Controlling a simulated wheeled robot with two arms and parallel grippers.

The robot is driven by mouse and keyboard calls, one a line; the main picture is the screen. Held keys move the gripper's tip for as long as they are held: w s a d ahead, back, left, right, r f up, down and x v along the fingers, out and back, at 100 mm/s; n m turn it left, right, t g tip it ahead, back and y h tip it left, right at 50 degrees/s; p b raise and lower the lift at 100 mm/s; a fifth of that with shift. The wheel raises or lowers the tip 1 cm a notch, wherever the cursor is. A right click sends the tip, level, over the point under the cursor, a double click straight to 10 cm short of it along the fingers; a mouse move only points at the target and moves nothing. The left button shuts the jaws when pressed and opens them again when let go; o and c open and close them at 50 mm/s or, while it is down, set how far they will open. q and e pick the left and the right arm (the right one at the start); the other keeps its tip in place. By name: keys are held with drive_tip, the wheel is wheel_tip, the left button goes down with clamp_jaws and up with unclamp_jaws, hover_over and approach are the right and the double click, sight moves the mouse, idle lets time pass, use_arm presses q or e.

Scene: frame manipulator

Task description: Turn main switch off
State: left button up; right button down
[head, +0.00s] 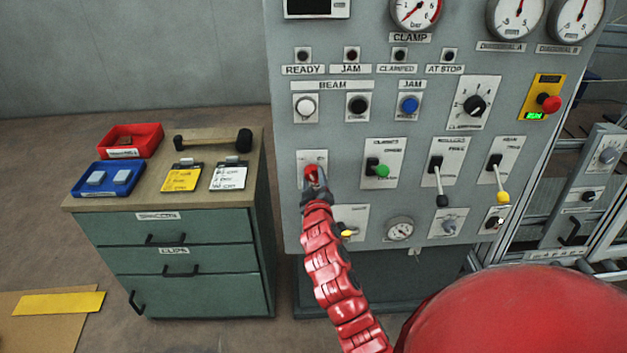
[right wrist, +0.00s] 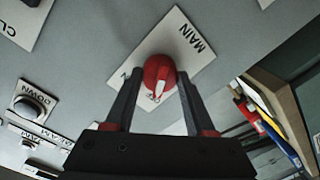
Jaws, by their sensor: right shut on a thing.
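The main switch is a red rotary knob with a white pointer mark, on a white plate lettered MAIN (right wrist: 192,34). In the right wrist view the red knob (right wrist: 158,72) sits between the two fingers of my right gripper (right wrist: 157,85), which is shut on it. In the head view the knob (head: 311,173) is at the lower left of the grey panel (head: 285,130), with my right gripper (head: 316,186) over its lower part. The full lettering beneath the knob is partly hidden. My left gripper is not in view.
A green drawer cabinet (head: 190,258) stands left of the panel, with a red bin (head: 150,131), a blue bin (head: 90,190), clipboards and a hammer on top. Levers with green (head: 381,171) and yellow (head: 502,197) knobs stick out right of the main switch. Buttons are above.

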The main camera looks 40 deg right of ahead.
drive_tip(key=shift+c, duration=1.2)
unclamp_jaws()
drive_tip(key=shift+s+a+f, duration=0.15)
drive_tip(key=shift+s+a, duration=0.1)
drive_tip(key=shift+s, duration=0.2)
drive_tip(key=p+v, duration=0.1)
drive_tip(key=v, duration=1.5)
drive_tip(key=shift+s+a, duration=0.1)
drive_tip(key=shift+s, duration=0.05)
